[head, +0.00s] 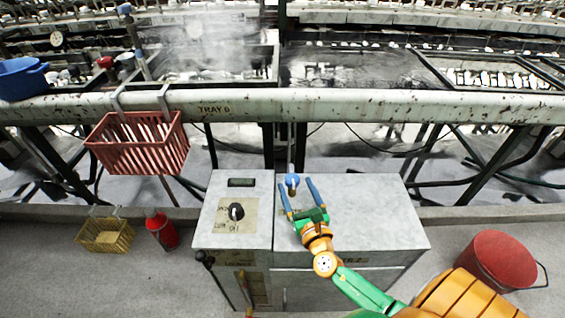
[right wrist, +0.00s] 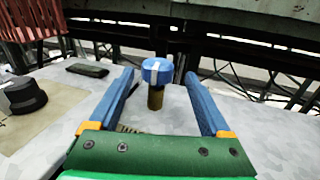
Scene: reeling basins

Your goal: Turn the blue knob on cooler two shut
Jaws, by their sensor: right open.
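The blue knob (head: 292,181) sits on a short brass stem on the top of the grey cooler cabinet (head: 380,215). In the right wrist view the knob (right wrist: 157,70) shows a white mark across it. My right gripper (head: 300,184) is open, with its two blue fingers either side of the knob. In the right wrist view the knob stands between and slightly beyond the fingertips (right wrist: 158,76), with gaps on both sides. Neither finger appears to touch it. My left gripper is not in view.
A black dial (head: 236,211) and a small dark display (head: 241,182) sit on the cabinet's left part. A rusty rail (head: 350,105) runs behind. A red basket (head: 137,145) hangs from it. A red bucket (head: 497,261), red can (head: 161,230) and yellow basket (head: 104,236) stand on the floor.

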